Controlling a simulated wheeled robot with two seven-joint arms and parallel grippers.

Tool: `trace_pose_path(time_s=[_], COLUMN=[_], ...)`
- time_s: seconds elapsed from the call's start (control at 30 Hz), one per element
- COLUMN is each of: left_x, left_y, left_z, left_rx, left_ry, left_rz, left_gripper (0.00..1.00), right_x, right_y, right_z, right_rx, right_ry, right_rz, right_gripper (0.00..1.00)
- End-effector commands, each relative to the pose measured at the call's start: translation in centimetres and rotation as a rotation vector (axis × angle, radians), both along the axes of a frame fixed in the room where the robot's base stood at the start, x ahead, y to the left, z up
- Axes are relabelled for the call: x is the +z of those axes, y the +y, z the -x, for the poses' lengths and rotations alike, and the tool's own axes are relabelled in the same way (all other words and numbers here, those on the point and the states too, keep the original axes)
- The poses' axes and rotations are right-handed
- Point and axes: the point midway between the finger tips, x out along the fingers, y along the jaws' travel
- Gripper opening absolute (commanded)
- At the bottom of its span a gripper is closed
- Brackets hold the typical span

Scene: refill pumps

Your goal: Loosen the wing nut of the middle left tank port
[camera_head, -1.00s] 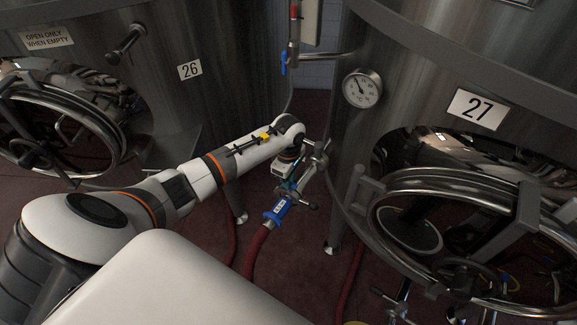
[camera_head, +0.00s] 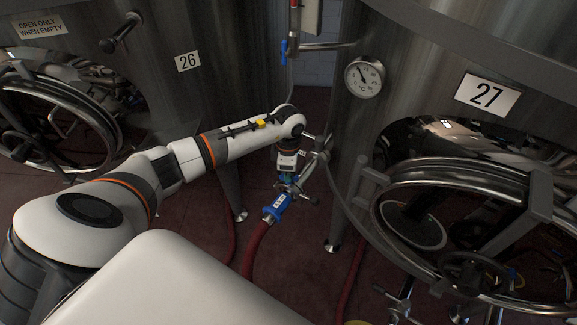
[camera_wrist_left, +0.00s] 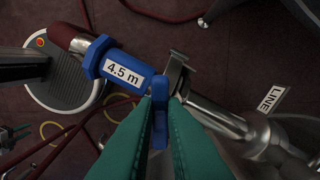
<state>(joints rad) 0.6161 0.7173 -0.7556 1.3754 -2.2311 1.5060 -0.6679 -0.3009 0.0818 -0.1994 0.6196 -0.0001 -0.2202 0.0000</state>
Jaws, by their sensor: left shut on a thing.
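My left gripper (camera_head: 288,180) is at the steel port low on the left side of tank 27 (camera_head: 487,95). In the left wrist view its green fingers (camera_wrist_left: 160,125) are shut on a blue wing nut (camera_wrist_left: 159,108) at the clamp (camera_wrist_left: 176,72). The clamp sits where a hose end with a blue sleeve (camera_wrist_left: 125,68), tagged "4.5 m", meets the steel pipe (camera_wrist_left: 215,118). In the head view the blue sleeve (camera_head: 275,208) shows just below the gripper, and the nut is hidden. My right gripper is in neither view.
Tank 26 (camera_head: 188,62) stands at left, with an open round hatch. The open hatch ring (camera_head: 375,215) of tank 27 juts out at right. A dark red hose (camera_head: 253,250) runs down from the port. The wrist view shows a "LINE" label (camera_wrist_left: 270,100) and a floor pedal (camera_wrist_left: 70,85).

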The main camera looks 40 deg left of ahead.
Motion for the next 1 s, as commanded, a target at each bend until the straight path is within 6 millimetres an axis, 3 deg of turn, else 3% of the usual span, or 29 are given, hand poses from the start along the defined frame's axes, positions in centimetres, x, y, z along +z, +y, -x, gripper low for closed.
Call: trace_pose_path(time_s=[1.0], left_x=[0.1], left_y=[0.0], left_z=[0.0], left_rx=[0.967], left_ry=[0.004], left_rz=[0.0], left_gripper=[0.0], right_x=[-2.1], right_y=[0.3], right_z=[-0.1], right_rx=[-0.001], right_ry=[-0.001], right_rz=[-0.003], right_gripper=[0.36])
